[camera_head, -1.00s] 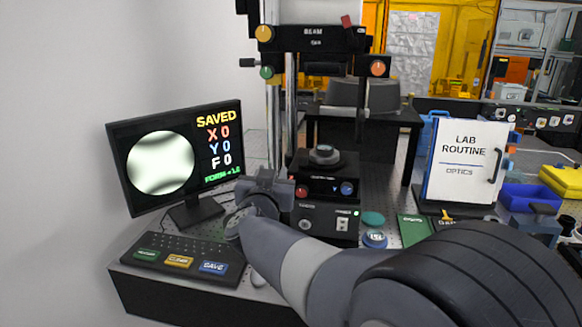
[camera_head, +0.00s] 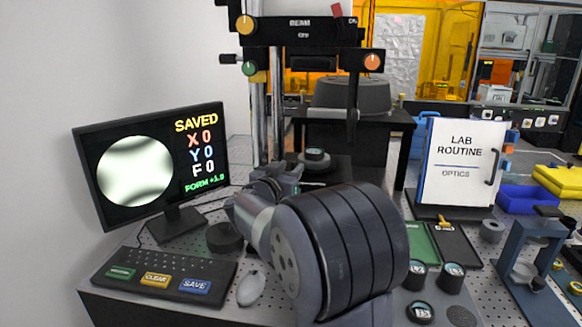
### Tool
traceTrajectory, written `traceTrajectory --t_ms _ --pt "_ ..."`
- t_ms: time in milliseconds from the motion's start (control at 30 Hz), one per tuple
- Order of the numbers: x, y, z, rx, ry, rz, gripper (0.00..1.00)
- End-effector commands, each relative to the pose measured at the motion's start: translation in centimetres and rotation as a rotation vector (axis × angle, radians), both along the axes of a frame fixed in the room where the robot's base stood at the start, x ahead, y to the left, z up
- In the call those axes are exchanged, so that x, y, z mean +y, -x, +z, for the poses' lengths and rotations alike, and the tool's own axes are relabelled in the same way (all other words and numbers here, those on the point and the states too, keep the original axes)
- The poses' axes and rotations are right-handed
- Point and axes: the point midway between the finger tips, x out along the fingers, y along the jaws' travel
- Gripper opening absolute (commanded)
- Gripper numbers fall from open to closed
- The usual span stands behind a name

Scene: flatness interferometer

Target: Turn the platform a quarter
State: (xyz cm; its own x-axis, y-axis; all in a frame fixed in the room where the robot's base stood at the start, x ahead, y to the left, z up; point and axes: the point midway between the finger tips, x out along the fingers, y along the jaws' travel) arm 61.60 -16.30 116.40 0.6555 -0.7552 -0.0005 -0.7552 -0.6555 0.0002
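The platform is a dark stage (camera_head: 338,166) under the interferometer's beam head, carrying a small round piece with a pale rim (camera_head: 314,156). My gripper (camera_head: 285,174) is just in front and to the left of it, at the stage's near side. My own wrist hides the fingertips and the front of the instrument, so I cannot tell whether the gripper is open or touches the platform. The monitor (camera_head: 152,170) at left shows a round fringe pattern and reads SAVED, X 0, Y 0, F 0.
A keypad (camera_head: 160,262) and a mouse (camera_head: 251,288) lie front left beside a dark round puck (camera_head: 224,237). The beam head (camera_head: 300,33) hangs overhead on posts. A "LAB ROUTINE" board (camera_head: 462,160), small round pieces (camera_head: 452,277) and a blue stand (camera_head: 527,262) are at right.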

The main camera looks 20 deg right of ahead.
Motion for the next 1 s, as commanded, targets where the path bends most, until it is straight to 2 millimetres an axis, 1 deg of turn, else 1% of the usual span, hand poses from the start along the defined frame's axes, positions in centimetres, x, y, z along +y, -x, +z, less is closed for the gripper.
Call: traceTrajectory --t_ms 33,133,467,867,900,1000 --pt "-0.49 -0.36 0.05 -0.001 0.001 -0.002 0.35" --pt "-0.98 -0.78 0.00 0.000 0.000 -0.001 0.35" --pt "-1.13 -0.97 0.01 0.000 0.000 0.001 0.34" --pt "-1.12 -0.96 0.01 0.000 0.000 0.001 0.02" --pt "-1.11 -0.95 0.01 0.000 0.000 0.001 0.00" --pt "-1.11 -0.95 0.01 0.000 0.000 0.001 0.00"
